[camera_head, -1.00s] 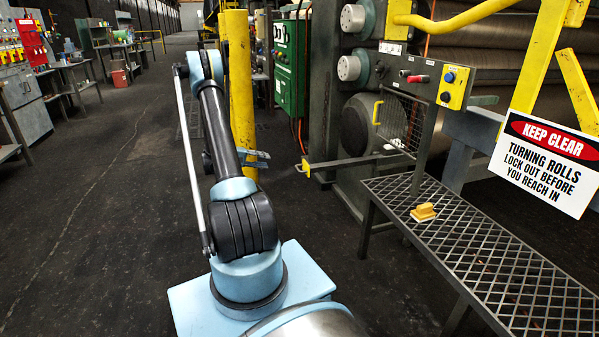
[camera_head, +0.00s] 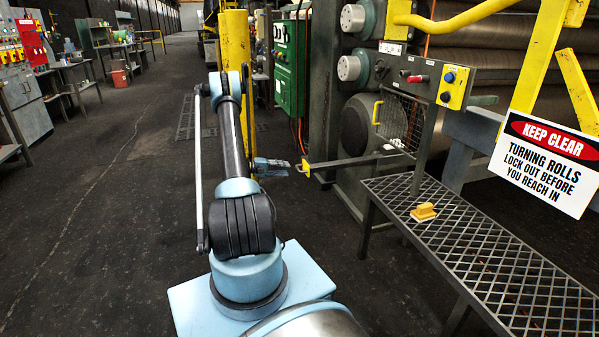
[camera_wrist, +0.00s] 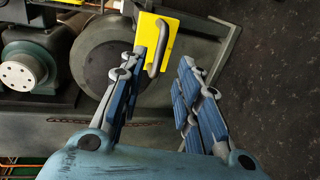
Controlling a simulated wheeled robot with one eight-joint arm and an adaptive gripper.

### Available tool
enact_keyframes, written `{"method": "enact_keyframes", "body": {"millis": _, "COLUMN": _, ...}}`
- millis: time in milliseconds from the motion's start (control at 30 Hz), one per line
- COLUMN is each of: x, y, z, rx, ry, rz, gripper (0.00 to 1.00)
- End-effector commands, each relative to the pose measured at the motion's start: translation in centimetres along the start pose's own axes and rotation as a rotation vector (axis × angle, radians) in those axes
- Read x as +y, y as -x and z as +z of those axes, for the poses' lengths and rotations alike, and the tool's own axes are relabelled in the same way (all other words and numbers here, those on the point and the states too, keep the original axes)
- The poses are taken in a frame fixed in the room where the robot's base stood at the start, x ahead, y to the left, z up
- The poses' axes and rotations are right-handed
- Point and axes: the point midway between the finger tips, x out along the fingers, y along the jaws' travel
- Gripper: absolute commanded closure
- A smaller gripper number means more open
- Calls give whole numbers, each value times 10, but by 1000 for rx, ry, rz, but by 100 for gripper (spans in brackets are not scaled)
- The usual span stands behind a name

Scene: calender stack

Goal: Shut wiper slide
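The wiper slide (camera_head: 350,161) is a dark bar sticking out to the left from the roll machine, with a yellow end plate (camera_head: 304,167). In the wrist view the yellow plate (camera_wrist: 172,28) carries a grey bent handle (camera_wrist: 159,48). My gripper (camera_head: 289,164) is just left of the plate, at about its height, with a small gap apparent. In the wrist view my gripper (camera_wrist: 163,57) has its blue-padded fingers spread, and the handle shows between and beyond their tips. I cannot tell how deep the handle lies; nothing is held.
A yellow post (camera_head: 234,40) stands close behind my arm. A control panel (camera_head: 425,78) and wire guard (camera_head: 403,120) rise above the slide. The floor at left is clear.

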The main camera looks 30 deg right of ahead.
Motion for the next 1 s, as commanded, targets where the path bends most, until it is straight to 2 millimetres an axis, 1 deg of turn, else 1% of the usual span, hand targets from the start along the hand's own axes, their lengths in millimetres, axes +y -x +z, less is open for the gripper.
{"method": "enact_keyframes", "body": {"millis": 33, "x": 0, "y": -10, "z": 0, "rx": -2, "ry": 0, "rz": 0, "gripper": 70}}
{"method": "enact_keyframes", "body": {"millis": 200, "x": 0, "y": -40, "z": 0, "rx": -1, "ry": -1, "rz": 0, "gripper": 70}}
{"method": "enact_keyframes", "body": {"millis": 300, "x": 0, "y": -55, "z": 0, "rx": -1, "ry": -1, "rz": 0, "gripper": 70}}
{"method": "enact_keyframes", "body": {"millis": 433, "x": 0, "y": -71, "z": 0, "rx": -2, "ry": -1, "rz": 0, "gripper": 70}}
{"method": "enact_keyframes", "body": {"millis": 633, "x": 0, "y": -83, "z": 0, "rx": 1, "ry": 0, "rz": 0, "gripper": 70}}
{"method": "enact_keyframes", "body": {"millis": 933, "x": 0, "y": -84, "z": 0, "rx": 1, "ry": 0, "rz": 0, "gripper": 70}}
{"method": "enact_keyframes", "body": {"millis": 967, "x": 0, "y": -84, "z": 0, "rx": 1, "ry": 0, "rz": 0, "gripper": 76}}
{"method": "enact_keyframes", "body": {"millis": 1000, "x": 0, "y": -84, "z": 0, "rx": 1, "ry": 0, "rz": 0, "gripper": 85}}
